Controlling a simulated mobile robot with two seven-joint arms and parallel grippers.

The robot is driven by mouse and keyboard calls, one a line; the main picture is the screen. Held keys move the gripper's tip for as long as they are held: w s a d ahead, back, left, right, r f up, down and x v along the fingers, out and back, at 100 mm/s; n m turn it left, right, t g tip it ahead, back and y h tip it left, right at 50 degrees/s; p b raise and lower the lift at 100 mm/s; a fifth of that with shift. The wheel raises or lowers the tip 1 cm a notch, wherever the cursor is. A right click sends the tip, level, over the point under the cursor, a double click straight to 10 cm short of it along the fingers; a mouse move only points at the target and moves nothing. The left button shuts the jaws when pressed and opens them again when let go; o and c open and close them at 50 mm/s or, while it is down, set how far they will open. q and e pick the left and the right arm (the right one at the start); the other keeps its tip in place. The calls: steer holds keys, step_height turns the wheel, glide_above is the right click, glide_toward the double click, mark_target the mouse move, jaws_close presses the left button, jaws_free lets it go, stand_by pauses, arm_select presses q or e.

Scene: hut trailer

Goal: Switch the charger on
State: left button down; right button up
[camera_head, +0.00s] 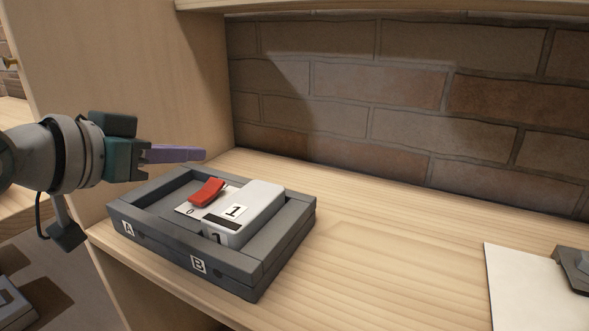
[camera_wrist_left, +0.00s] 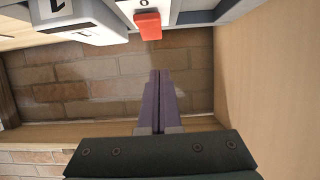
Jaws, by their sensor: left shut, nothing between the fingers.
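The charger is a dark grey tray-like base (camera_head: 143,238) on the wooden shelf, with labels A and B on its front. A red switch (camera_head: 206,192) sits on a white plate inside it, beside a 0 mark. A white block (camera_head: 262,200) marked 1 sits in the bay to its right. My left gripper (camera_head: 204,154) is shut and empty, its purple fingers above the far left part of the base, apart from the switch. In the left wrist view, the fingertips (camera_wrist_left: 160,73) point toward the red switch (camera_wrist_left: 148,25) with a gap between. My right gripper is not in view.
A wooden side panel (camera_head: 140,80) stands behind my left gripper, and a brick wall (camera_head: 400,90) closes the back. The shelf (camera_head: 390,220) is clear right of the charger. A white sheet (camera_head: 520,290) and a grey object (camera_head: 575,268) lie at the far right.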

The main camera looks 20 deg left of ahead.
mark_target(201, 192)
arm_select(q)
steer(key=f, duration=0.1)
steer(key=w+f, duration=0.1)
steer(key=f+b, duration=0.1)
steer(key=shift+w+f, duration=0.3)
steer(key=shift+f, duration=0.05)
steer(key=shift+r, duration=0.1)
steer(key=p, duration=0.1)
steer(key=g+p, duration=0.1)
steer(key=p, duration=0.1)
steer(key=shift+w+r, duration=0.2)
steer(key=shift+w, duration=0.05)
steer(key=shift+d+f+b, duration=0.1)
steer(key=shift+f+b, duration=0.2)
steer(key=shift+f, duration=0.25)
steer(key=shift+s, duration=0.2)
